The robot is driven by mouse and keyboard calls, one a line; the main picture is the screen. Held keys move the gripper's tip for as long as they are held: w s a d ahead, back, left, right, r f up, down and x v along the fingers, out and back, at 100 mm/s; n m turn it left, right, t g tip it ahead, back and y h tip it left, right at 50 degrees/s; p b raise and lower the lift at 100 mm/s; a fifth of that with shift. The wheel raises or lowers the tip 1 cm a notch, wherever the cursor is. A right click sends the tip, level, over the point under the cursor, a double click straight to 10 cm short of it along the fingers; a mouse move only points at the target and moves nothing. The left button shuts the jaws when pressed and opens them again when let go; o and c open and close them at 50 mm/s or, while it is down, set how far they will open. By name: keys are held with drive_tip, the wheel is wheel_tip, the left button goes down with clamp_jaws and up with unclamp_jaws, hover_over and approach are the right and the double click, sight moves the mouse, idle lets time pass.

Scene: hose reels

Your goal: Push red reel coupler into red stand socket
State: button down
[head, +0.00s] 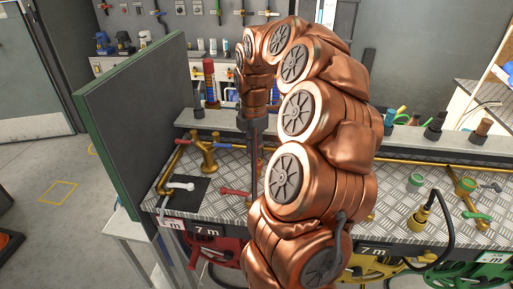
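The red reel (222,250) hangs under the front edge of the bench, beside a 7 m label, partly behind my arm. I cannot make out its coupler. Brass pipework with a red lever (183,141) stands at the bench's left end. A second red lever (235,192) lies lower, near the bench's front. I cannot tell which part is the red stand socket. My gripper (254,178) points down behind my copper arm, above the bench and right of the brass pipework. Its fingers are dark, narrow and partly hidden. I cannot tell whether they hold anything.
A tall grey panel (140,115) with a green edge borders the bench on the left. A yellow reel (376,266) and green reel (478,268) hang at right. A brass coupler (420,216) on a black hose stands above the yellow reel. A ledge runs along the back.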

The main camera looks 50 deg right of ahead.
drive_tip(key=shift+w+d+f+p, duration=0.15)
drive_tip(key=shift+w+d, duration=0.25)
drive_tip(key=shift+d, duration=0.2)
drive_tip(key=shift+w+d+r+p, duration=0.15)
drive_tip(key=shift+w+d, duration=0.2)
drive_tip(key=shift+d, duration=0.25)
drive_tip(key=shift+d+f, duration=0.1)
drive_tip(key=shift+f, duration=0.05)
drive_tip(key=shift+w+d+f+p, duration=0.1)
drive_tip(key=shift+f+p, duration=0.8)
drive_tip(key=shift+f, duration=0.85)
drive_tip(key=shift+f, duration=0.25)
drive_tip(key=c, duration=1)
unclamp_jaws()
drive_tip(key=shift+r, duration=0.1)
